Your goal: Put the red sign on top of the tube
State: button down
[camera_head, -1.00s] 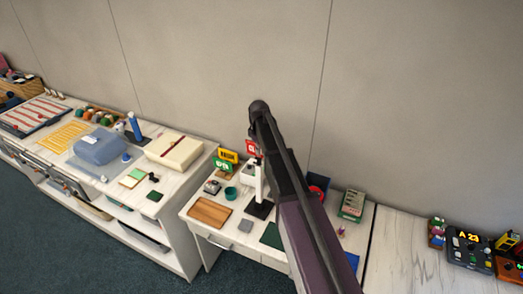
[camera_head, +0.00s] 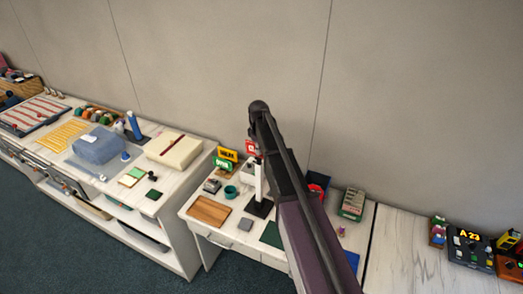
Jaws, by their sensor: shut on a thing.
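The red sign (camera_head: 251,147), a small red square with a white mark, is raised above the middle desk, beside my dark arm. My gripper (camera_head: 259,157) is mostly hidden by the arm and is shut on the red sign, close to its right edge. A white upright post (camera_head: 259,182), which looks like the tube, stands on a black base (camera_head: 260,208) just below the sign. The arm covers part of this area. I cannot tell whether the sign touches the post's top.
A yellow sign (camera_head: 228,154) and a green sign (camera_head: 222,164) stand to the left. A teal cup (camera_head: 231,192), a wooden board (camera_head: 209,210) and a grey block (camera_head: 245,224) lie in front. A red-and-blue bin (camera_head: 318,182) and a green box (camera_head: 352,204) stand right.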

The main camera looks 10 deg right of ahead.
jog(key=shift+f+b, duration=1.35)
dwell(1.4)
dwell(0.3)
jog(key=c, duration=0.7)
grip_release()
jog(key=o, duration=0.5)
jog(key=shift+o, duration=0.2)
jog(key=shift+r, duration=0.1)
jog(key=shift+r+p, duration=4.45)
jog(key=shift+p, duration=0.1)
jog(key=shift+f, duration=0.1)
